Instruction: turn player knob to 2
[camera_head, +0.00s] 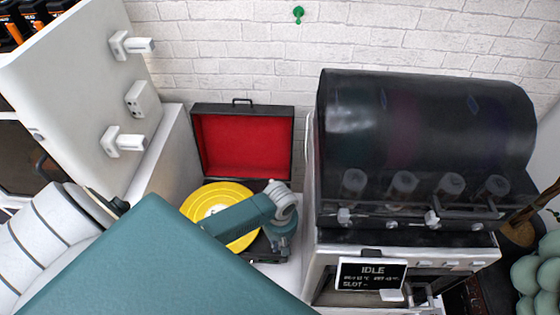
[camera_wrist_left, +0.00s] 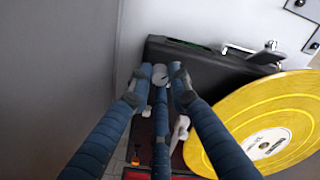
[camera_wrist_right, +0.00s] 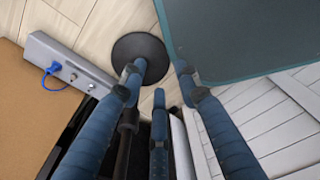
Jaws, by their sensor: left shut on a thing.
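The record player (camera_head: 243,108) is an open black case with a red-lined lid, a yellow record (camera_head: 206,200) on its platter. It also shows in the left wrist view (camera_wrist_left: 205,65). My left gripper (camera_head: 280,245) is at the player's front right corner. In the left wrist view, my left gripper (camera_wrist_left: 159,82) has its fingers closed around a small light grey knob (camera_wrist_left: 159,73) at the player's edge. The knob's pointer and any numbers cannot be read. My right gripper (camera_wrist_right: 158,75) shows only in the right wrist view, its fingers apart with nothing between them.
A large dark-hooded machine (camera_head: 425,130) with an IDLE display (camera_head: 371,274) stands close right of the player. A white panel with pegs (camera_head: 85,90) rises at the left. A power strip (camera_wrist_right: 80,70) and a round dark base (camera_wrist_right: 140,58) lie below my right gripper.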

